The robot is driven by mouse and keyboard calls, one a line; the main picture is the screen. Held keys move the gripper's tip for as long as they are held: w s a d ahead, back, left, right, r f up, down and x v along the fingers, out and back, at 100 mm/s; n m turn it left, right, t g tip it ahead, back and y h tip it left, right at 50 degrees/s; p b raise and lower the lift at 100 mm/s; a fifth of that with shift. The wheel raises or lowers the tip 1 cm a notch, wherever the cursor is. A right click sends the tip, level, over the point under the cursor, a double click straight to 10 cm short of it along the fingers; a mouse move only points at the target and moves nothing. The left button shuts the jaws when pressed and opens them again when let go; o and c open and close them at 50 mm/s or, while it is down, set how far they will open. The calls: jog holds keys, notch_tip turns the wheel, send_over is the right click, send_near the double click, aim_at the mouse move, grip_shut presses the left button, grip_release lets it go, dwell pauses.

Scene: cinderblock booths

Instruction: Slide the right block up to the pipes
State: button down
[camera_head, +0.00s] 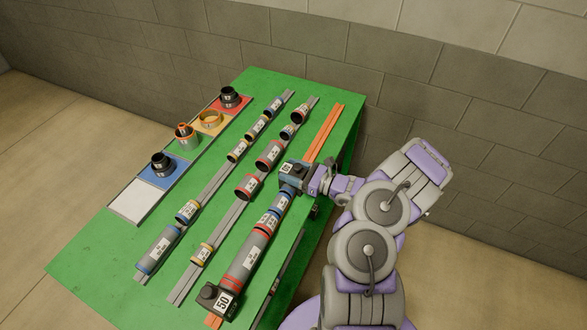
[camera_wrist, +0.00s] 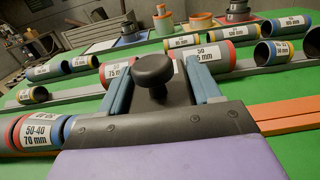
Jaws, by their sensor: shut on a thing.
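The right block (camera_head: 291,172) is a dark block with a white label, at the upper end of a row of pipes in the head view. In the wrist view the same block (camera_wrist: 166,95), with a round black knob, sits between my two blue-grey fingers. My gripper (camera_head: 308,177) is shut on it from the right side. The pipes (camera_head: 262,236) lie in a line below the block on the near rail, grey with red and blue bands. The nearest pipes (camera_wrist: 38,131) are left of the block in the wrist view. Contact between block and pipes cannot be told.
A second dark block (camera_head: 219,299), labelled 50, stands at the lower end of the row. A bare orange rail (camera_head: 325,132) runs beyond the held block. Other rails with pipes (camera_head: 248,186) lie to the left, then a coloured tray (camera_head: 133,201) with rings, all on a green table (camera_head: 92,246).

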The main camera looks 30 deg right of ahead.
jog(key=shift+s+a, duration=0.15)
jog(key=shift+a, duration=0.1)
jog(key=shift+c, duration=0.7)
grip_release()
jog(key=shift+d, duration=0.1)
jog(key=p+v, duration=0.2)
jog(key=v, duration=1.5)
jog(key=shift+d, duration=0.2)
